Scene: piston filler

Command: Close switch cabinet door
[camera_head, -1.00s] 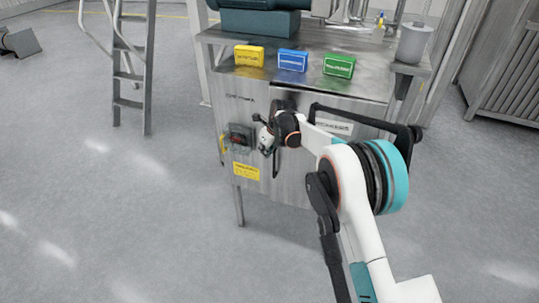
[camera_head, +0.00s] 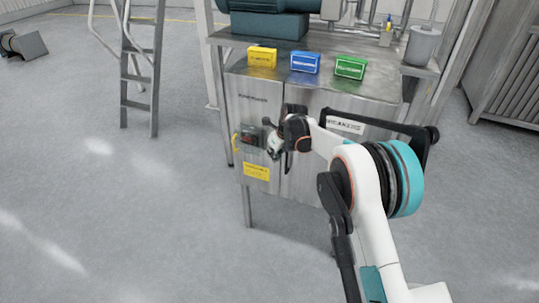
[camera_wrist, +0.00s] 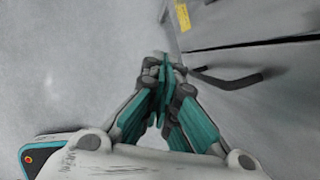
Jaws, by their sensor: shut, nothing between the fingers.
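The metal switch cabinet (camera_head: 260,103) stands in the middle of the head view, with a vertical seam between its left panel and the right-hand door (camera_head: 308,185). The door bears a "BREAKERS" label (camera_head: 345,125) and is partly hidden by my arm. It looks close to the cabinet front, but I cannot tell if it is fully shut. My gripper (camera_head: 272,146) is shut and empty in front of the cabinet near the seam. In the wrist view, my gripper (camera_wrist: 163,66) is beside a dark bent handle (camera_wrist: 228,80); contact cannot be told. A dark line (camera_wrist: 250,43) runs between the panels.
A red switch (camera_head: 249,138) and yellow label (camera_head: 256,172) are on the left panel. Yellow (camera_head: 262,57), blue (camera_head: 305,62) and green (camera_head: 350,67) boxes stand on top. A ladder (camera_head: 140,80) stands at left. The floor (camera_head: 120,220) is clear at front left.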

